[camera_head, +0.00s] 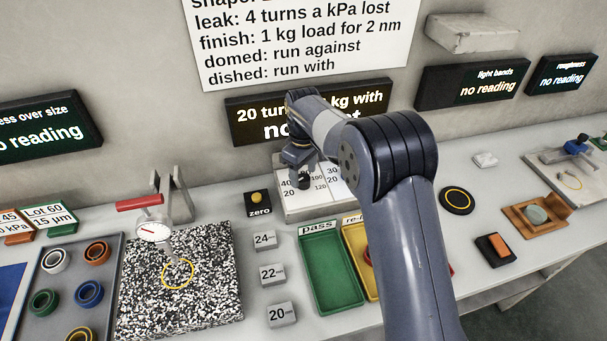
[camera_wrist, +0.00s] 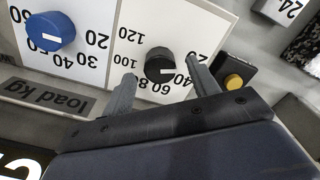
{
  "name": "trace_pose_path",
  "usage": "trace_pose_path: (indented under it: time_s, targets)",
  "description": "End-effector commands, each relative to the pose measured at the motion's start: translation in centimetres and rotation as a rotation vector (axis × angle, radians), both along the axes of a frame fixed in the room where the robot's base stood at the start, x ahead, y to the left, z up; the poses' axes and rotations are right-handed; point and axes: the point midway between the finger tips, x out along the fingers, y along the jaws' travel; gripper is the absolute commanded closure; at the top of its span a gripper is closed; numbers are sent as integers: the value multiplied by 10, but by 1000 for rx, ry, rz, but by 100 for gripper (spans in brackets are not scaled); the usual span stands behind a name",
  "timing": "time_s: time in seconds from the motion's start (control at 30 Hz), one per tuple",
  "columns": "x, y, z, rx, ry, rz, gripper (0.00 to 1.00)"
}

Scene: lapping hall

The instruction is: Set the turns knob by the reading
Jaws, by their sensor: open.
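The dial panel (camera_head: 300,213) stands on the bench against the wall, partly hidden by my arm. In the wrist view, a black knob (camera_wrist: 160,64) sits on a white dial marked from 20 to 120. Its white mark points right, toward the 40 side; the exact setting is unclear. My gripper (camera_wrist: 162,68) is open, its fingers on either side of the black knob, with no clear contact visible. In the head view, my gripper (camera_head: 303,176) is over the panel. The display (camera_head: 245,119) behind reads "20 tur… kg with", partly covered by my arm.
A blue knob (camera_wrist: 50,32) with a "load kg" label (camera_wrist: 46,97) is beside the black one. A yellow zero button (camera_head: 257,197) is close by. A green pass tray (camera_head: 331,272), numbered blocks (camera_head: 272,274) and a speckled plate (camera_head: 205,310) stand in front.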

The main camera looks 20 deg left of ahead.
Motion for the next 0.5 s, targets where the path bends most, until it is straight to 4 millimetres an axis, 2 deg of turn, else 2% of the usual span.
trace_pose_path:
  time_s: [0.2, 0.47, 0.5]
  targets:
    - [0, 0, -16, 0, 0, 0, 43]
    - [0, 0, -17, 0, 0, 0, 43]
    - [0, 0, -17, 0, 0, 0, 46]
